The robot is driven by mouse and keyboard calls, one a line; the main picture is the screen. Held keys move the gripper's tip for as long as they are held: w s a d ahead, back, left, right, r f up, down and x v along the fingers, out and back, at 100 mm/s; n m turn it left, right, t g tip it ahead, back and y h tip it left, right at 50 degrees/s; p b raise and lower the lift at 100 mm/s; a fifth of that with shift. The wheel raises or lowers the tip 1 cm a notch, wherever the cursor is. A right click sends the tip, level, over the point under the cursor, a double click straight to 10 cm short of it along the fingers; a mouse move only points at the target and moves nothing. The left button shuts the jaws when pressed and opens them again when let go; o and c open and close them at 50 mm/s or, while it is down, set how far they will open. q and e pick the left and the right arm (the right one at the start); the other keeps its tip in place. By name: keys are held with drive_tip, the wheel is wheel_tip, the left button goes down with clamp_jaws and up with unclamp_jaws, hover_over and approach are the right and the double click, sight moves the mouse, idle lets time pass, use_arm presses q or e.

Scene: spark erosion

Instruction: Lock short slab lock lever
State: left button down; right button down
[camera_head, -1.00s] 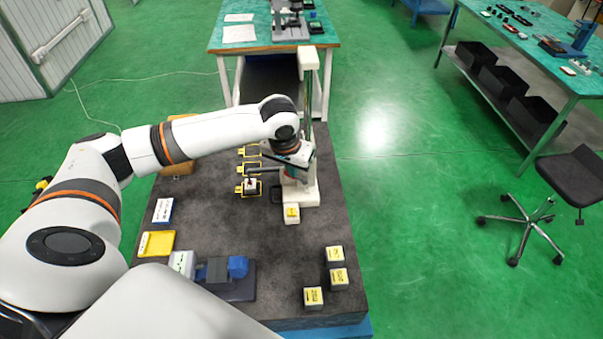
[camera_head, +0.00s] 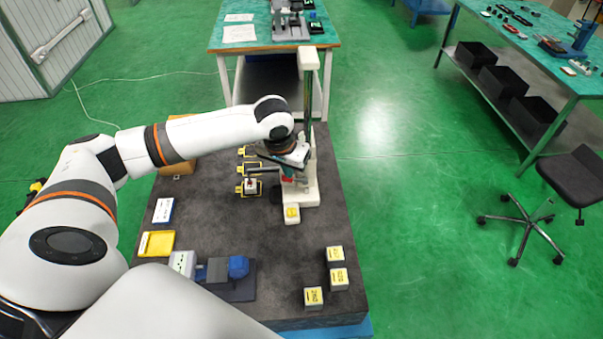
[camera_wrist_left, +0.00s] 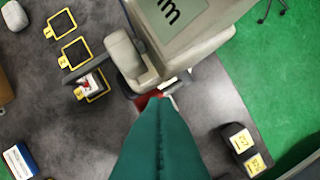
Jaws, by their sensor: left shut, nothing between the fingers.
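A white upright measuring stand (camera_head: 309,95) with a tall column and a white base stands on the dark slab. Its light housing (camera_wrist_left: 185,60) with a grey display fills the upper middle of the left wrist view. A small red part (camera_wrist_left: 148,102), which may be the lock lever, shows at the housing's lower edge; red also shows in the head view (camera_head: 288,180). My left gripper (camera_wrist_left: 162,104), with teal fingers, is shut and empty, its tips close beside the red part. I cannot tell whether they touch. My right gripper is not in view.
Yellow frames (camera_head: 249,170) lie left of the stand. Labelled blocks (camera_head: 334,255) sit at the slab's front right, and one block (camera_head: 292,213) is before the stand. A blue device (camera_head: 238,267) and yellow tray (camera_head: 156,244) are front left. The slab's middle is clear.

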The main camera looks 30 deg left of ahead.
use_arm(q)
drive_tip(key=shift+r, duration=2.6)
